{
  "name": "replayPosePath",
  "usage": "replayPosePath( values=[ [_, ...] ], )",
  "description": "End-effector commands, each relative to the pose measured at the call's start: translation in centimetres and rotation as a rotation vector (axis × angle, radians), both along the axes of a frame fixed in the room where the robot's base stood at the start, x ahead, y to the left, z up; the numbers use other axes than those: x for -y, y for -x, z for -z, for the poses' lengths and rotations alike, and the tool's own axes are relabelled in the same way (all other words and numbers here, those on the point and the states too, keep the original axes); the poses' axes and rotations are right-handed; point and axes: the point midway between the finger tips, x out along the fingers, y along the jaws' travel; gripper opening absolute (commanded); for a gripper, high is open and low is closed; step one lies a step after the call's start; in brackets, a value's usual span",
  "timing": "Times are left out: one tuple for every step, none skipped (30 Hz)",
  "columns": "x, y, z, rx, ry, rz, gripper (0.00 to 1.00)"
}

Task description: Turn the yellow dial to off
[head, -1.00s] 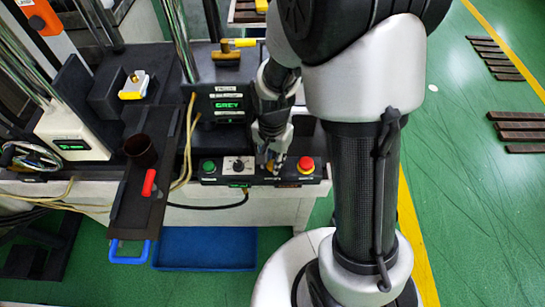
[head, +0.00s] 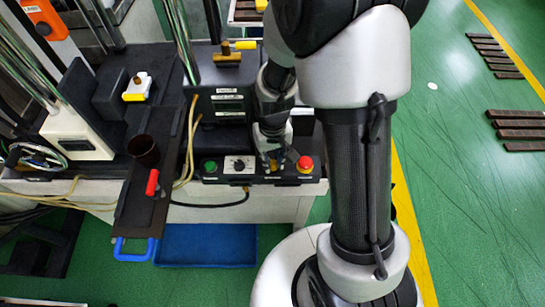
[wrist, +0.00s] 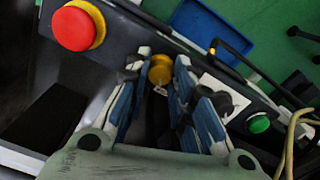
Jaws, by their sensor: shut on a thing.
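The yellow dial (wrist: 160,68) sits on the dark control panel (wrist: 125,40), between the red button and a black dial on a white plate. My gripper (wrist: 161,80) is shut on the yellow dial, with a blue-and-white finger on either side of it. In the head view my gripper (head: 271,160) reaches down to the panel (head: 212,180) and hides most of the dial. The dial's pointing direction is hard to read.
A red button (head: 305,163) is close to the right of my gripper. A black dial (head: 239,165) and green button (head: 210,167) are to the left. A dark display box (head: 222,103) stands behind. A brown cup (head: 144,150) and red handle (head: 152,182) are further left.

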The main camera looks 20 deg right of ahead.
Motion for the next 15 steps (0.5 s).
replayPosePath(
  values=[
    [0.00,0.01,-0.03,0.000,0.000,-0.021,0.00],
    [0.00,0.01,-0.03,0.000,0.000,-0.032,0.00],
    [0.00,0.00,-0.03,0.000,0.000,-0.046,0.00],
    [0.00,0.00,-0.03,0.000,0.000,-0.056,0.00],
    [0.00,0.00,-0.02,0.000,0.000,-0.064,0.00],
    [0.00,-0.01,-0.02,0.000,0.000,-0.073,0.00],
    [0.00,-0.01,-0.02,0.000,0.000,-0.080,0.00],
    [0.00,-0.01,-0.02,0.001,0.000,-0.085,0.00],
    [0.00,-0.01,-0.01,0.001,0.000,-0.090,0.00],
    [0.00,-0.02,-0.01,0.001,0.000,-0.094,0.00],
    [0.00,-0.02,-0.01,0.001,0.000,-0.096,0.00],
    [0.00,-0.02,-0.01,0.001,0.000,-0.099,0.00],
    [0.00,-0.02,-0.01,0.001,0.000,-0.100,0.00],
    [0.00,-0.02,0.00,0.001,0.000,-0.101,0.00],
    [0.00,-0.02,0.00,0.001,0.000,-0.102,0.00]
  ],
)
